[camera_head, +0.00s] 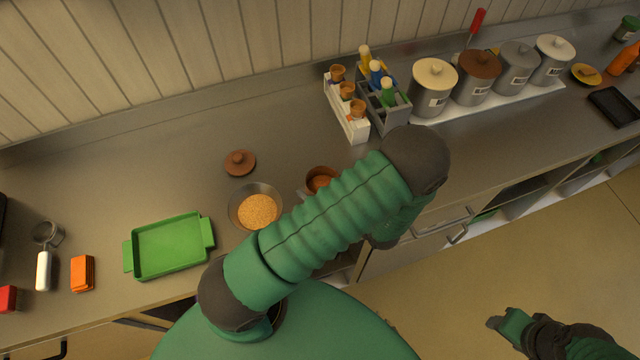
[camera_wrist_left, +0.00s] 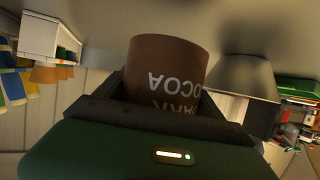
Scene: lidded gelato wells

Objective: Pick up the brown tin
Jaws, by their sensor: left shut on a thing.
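The brown tin (camera_head: 321,178) is open at the top, with brown contents, and stands upright behind my left arm in the head view. In the left wrist view the tin (camera_wrist_left: 165,62) shows upside-down lettering reading "DARK COCOA". My left gripper (camera_head: 306,192) is shut on it, with a finger on each side of its wall. My left forearm hides part of the tin and its base in the head view, so I cannot tell whether it touches the counter. My right gripper (camera_head: 503,323) is at the lower right, over the floor and away from the counter; its jaws are unclear.
A brown lid (camera_head: 240,162) and a bowl of golden crumbs (camera_head: 240,192) are left of the tin. A green tray (camera_head: 205,232) is farther left. A bottle caddy (camera_head: 397,120), a cone rack (camera_head: 350,128) and several lidded wells (camera_head: 432,78) stand behind and to the right.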

